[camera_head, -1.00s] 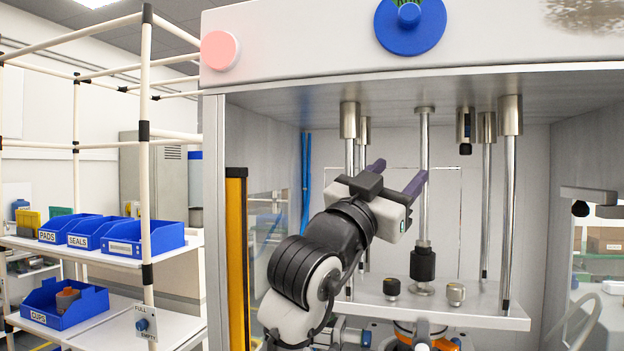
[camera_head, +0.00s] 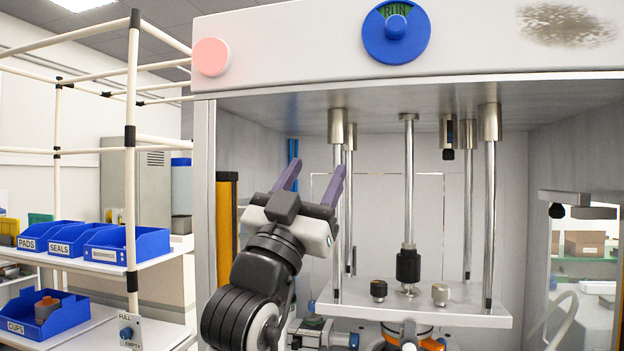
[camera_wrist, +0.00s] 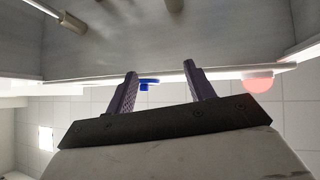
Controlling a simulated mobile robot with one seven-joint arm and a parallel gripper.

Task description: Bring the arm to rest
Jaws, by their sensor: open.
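My gripper (camera_head: 315,170) is in the front opening of the press, at the left of the rods in the head view. Its two purple fingers are apart, point up and hold nothing. In the wrist view my gripper (camera_wrist: 160,82) also shows open, with the press's front edge, the ceiling and the underside of the press top beyond it. My arm comes up from the bottom of the head view, bent at the elbow.
The press has steel guide rods (camera_head: 490,210), a plate (camera_head: 450,312), a blue dial (camera_head: 397,30) reading RUN and a pink button (camera_head: 211,57). A yellow-black post (camera_head: 226,250) stands left of my arm. A rack with blue bins (camera_head: 125,246) stands farther left.

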